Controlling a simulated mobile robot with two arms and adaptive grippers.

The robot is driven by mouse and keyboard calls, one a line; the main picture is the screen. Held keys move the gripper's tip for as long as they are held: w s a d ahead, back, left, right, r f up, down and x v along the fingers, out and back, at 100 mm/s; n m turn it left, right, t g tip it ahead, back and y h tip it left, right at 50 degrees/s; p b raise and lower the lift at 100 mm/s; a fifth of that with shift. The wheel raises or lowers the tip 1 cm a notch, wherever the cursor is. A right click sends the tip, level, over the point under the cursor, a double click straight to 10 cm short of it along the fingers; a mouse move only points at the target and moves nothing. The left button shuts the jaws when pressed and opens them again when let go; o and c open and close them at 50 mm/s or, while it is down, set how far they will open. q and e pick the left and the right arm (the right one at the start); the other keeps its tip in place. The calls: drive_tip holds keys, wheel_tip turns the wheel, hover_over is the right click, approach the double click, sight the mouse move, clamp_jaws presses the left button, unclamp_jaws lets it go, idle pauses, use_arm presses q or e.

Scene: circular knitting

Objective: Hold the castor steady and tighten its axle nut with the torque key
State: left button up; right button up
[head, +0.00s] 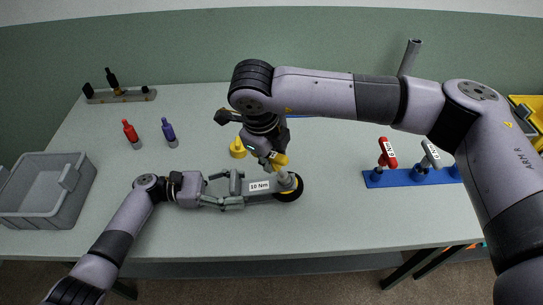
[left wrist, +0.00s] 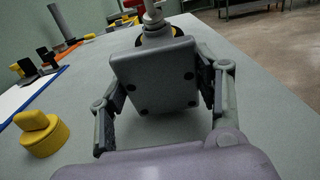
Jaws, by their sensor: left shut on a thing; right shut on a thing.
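The castor, with a grey fork and a black wheel (head: 290,194) with a yellowish centre, lies on its side above or on the table; its fork carries a "10 Nm" label. My left gripper (head: 236,189) is shut on its mounting end. The grey plate with bolt holes (left wrist: 155,77) sits between the fingers in the left wrist view. My right gripper (head: 271,160) is shut on a yellow-handled torque key (head: 281,160). The key's grey shaft points down at the wheel's centre and also shows in the left wrist view (left wrist: 153,17). The nut itself is hidden.
A blue rack (head: 403,178) at the right holds a red key (head: 387,153) and a grey key (head: 430,154). A yellow knobbed cylinder (head: 238,149) stands behind my left gripper. A grey bin (head: 62,207) and red (head: 130,131) and blue (head: 168,130) bottles are at the left.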

drive_tip(key=shift+r, duration=0.1)
clamp_jaws()
drive_tip(key=shift+w+v, duration=0.2)
drive_tip(key=shift+v, duration=0.75)
drive_tip(key=shift+w+v, duration=0.15)
drive_tip(key=shift+v, duration=0.75)
drive_tip(key=shift+a, duration=0.15)
use_arm(q)
drive_tip(key=o, duration=1.1)
drive_tip(key=shift+o, duration=0.2)
drive_tip(key=o, duration=0.5)
drive_tip(key=shift+c, duration=0.2)
drive_tip(key=c, duration=0.6)
